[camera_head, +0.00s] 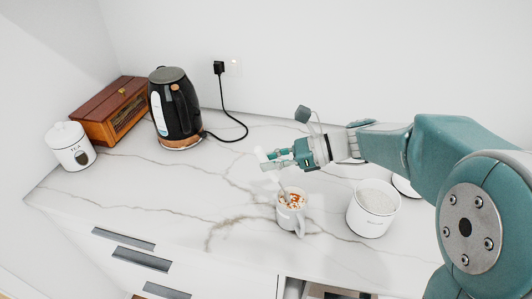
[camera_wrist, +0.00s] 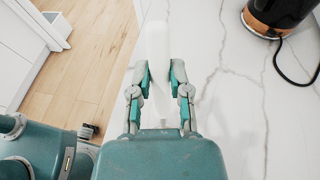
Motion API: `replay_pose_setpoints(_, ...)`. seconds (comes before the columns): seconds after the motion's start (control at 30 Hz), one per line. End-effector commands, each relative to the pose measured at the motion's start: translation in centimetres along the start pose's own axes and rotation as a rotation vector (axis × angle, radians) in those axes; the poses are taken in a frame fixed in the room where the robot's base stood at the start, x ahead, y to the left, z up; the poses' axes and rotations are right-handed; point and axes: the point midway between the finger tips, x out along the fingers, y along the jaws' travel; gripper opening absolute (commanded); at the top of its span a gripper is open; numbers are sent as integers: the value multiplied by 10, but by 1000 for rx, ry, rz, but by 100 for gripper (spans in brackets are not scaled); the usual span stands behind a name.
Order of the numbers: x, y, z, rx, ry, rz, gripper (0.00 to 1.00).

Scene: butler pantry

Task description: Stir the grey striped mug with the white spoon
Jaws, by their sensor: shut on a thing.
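A pale mug (camera_head: 290,222) with orange and white contents at its top stands upright on the counter in the head view; its stripes are too small to make out. My gripper (camera_head: 272,161) is just above and left of the mug's opening in the picture. In the wrist view my gripper (camera_wrist: 160,80) is shut on the white spoon (camera_wrist: 157,45), which lies between the two fingers.
A white canister (camera_head: 372,222) with pale contents stands right of the mug. A black kettle (camera_head: 181,120), a wooden box (camera_head: 98,118) and a white tea canister (camera_head: 71,150) stand at the back left. The marble counter (camera_head: 190,205) is clear left of the mug.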

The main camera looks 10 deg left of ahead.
Motion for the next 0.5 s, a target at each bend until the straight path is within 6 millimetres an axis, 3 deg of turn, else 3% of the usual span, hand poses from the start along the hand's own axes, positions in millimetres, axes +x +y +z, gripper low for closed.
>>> replay_pose_setpoints(0.5,-4,0,-35,2,0,0,0)
